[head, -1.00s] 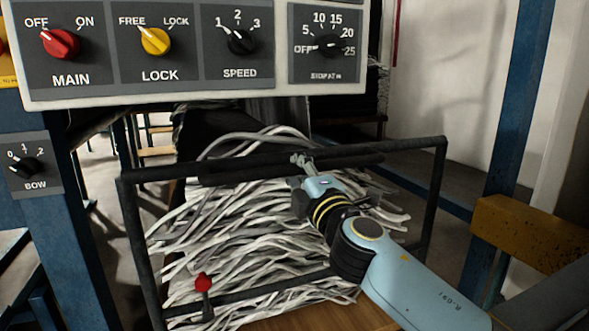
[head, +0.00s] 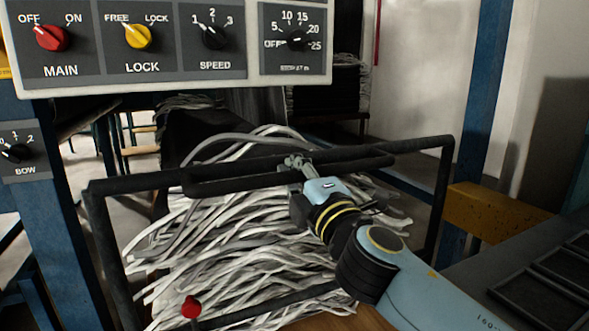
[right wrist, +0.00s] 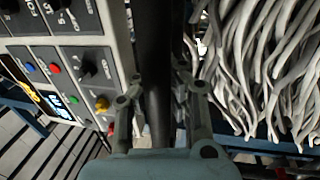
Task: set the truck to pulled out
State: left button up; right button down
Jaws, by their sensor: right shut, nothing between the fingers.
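The truck is a black tube frame (head: 98,240) loaded with a heap of grey-white strands (head: 225,240). A black handle bar (head: 235,182) runs across its near top side. My right gripper (head: 297,162) is at this bar, right of its middle. In the right wrist view the bar (right wrist: 157,75) runs upright in the picture, in line with the space between the gripper's two fingers (right wrist: 160,100). The gripper is shut with nothing held; whether it touches the bar is unclear. My left gripper is not in view.
A control panel (head: 160,82) with several knobs hangs above left, and a BOW knob (head: 17,152) sits on the blue post. A red-topped lever (head: 190,306) is low at the left. A yellow block (head: 490,212) and blue post (head: 485,90) stand right.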

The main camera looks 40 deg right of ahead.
jog(key=c, duration=2)
grip_release()
jog(key=shift+f, duration=0.4)
jog(key=shift+c, duration=0.2)
jog(key=o, duration=0.7)
jog(key=shift+d, duration=0.1)
jog(key=shift+o, duration=0.9)
jog(key=shift+r, duration=0.15)
jog(key=v, duration=1.2)
